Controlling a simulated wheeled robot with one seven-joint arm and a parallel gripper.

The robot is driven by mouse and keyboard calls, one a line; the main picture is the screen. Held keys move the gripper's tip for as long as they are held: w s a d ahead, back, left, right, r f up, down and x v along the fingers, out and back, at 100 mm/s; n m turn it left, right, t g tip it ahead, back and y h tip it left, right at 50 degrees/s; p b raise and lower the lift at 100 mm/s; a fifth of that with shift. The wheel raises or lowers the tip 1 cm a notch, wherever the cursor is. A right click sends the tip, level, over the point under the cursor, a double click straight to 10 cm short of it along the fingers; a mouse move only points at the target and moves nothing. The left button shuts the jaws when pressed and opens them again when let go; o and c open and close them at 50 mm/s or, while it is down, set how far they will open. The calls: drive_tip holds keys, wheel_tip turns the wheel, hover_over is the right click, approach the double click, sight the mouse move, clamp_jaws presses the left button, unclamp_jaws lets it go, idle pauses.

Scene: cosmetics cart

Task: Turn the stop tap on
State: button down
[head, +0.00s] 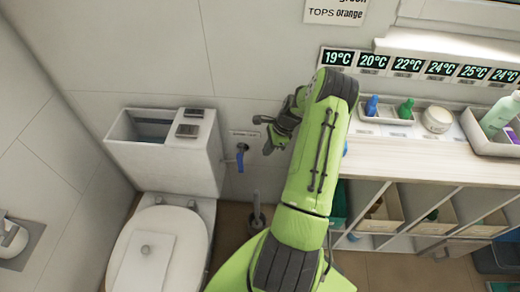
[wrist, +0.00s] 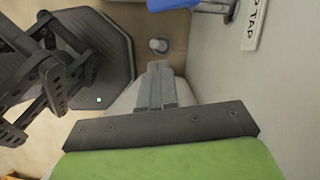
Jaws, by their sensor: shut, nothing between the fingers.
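The stop tap (head: 240,160) is on the wall right of the toilet, with a blue lever that points down in the head view. The blue lever (wrist: 172,4) also shows at the top edge of the wrist view, partly cut off, beside its metal pipe. A label (head: 245,133) is on the wall just above the tap; part of it, reading "TAP", shows in the wrist view (wrist: 253,25). My gripper (head: 263,134) is shut and empty, up and right of the lever and apart from it. Its black fingers (wrist: 38,118) show at the left of the wrist view.
The toilet (head: 160,240) and its open-topped cistern (head: 205,150) stand left of the tap. A toilet brush (head: 257,215) stands on the floor below. The shelf unit (head: 400,150) with bottles and trays is at the right. Floor space between toilet and shelves is narrow.

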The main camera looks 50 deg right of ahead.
sight(240, 163)
drive_tip(key=w+a+f+b, duration=0.2)
drive_tip(key=w+a+f, duration=0.2)
drive_tip(key=f, duration=0.3)
drive_tip(key=shift+w+a+f+b, duration=0.2)
drive_tip(key=shift+a+f+b, duration=0.15)
drive_tip(key=shift+a, duration=0.3)
drive_tip(key=shift+a, duration=0.1)
drive_tip(key=shift+w+a+m+p, duration=0.25)
drive_tip(key=shift+a+m+p, duration=0.6)
drive_tip(key=shift+p, duration=0.15)
